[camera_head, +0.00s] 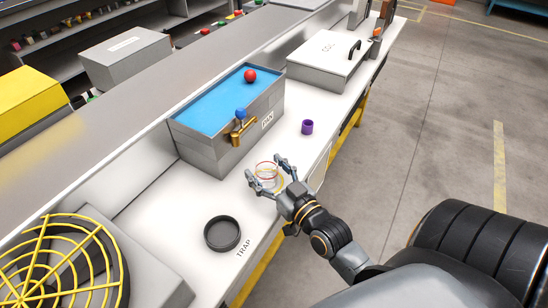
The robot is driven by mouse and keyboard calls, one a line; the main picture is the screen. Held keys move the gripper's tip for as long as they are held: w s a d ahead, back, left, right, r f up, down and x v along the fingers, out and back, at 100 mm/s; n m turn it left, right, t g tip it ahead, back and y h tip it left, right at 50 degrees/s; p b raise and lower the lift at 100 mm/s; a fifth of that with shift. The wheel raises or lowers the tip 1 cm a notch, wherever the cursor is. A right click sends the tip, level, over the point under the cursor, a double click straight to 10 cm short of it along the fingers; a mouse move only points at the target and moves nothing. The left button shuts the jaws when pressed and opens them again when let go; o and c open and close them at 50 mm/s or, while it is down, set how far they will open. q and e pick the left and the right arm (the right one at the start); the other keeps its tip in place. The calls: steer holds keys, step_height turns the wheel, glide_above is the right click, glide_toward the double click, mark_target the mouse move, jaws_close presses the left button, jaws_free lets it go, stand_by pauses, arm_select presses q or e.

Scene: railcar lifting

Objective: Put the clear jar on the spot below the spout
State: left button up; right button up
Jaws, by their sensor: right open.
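The clear jar (266,170), with a red rim, stands on the white bench below and to the right of the brass spout (240,130). The spout has a blue knob and sits on the front of a grey tank with blue liquid. My right gripper (264,177) is open, with its fingers on either side of the jar; I cannot tell whether they touch it. Part of a yellow ring mark (281,184) shows beside the jar, partly hidden by the jar and gripper. My left gripper is not in view.
The grey tank (220,150) holds a floating red ball (250,76). A purple cup (307,127) stands right of the jar. A black round dish (222,233) lies near the TRAP label. A yellow wire guard (65,265) is at lower left. A white lidded box (325,58) stands farther back.

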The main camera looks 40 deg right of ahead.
steer(key=shift+s, duration=0.35)
steer(key=s+p, duration=0.1)
steer(key=s, duration=1)
steer(key=shift+s+p, duration=0.15)
steer(key=shift+p, duration=0.15)
steer(key=shift+r, duration=0.1)
stand_by(0.6)
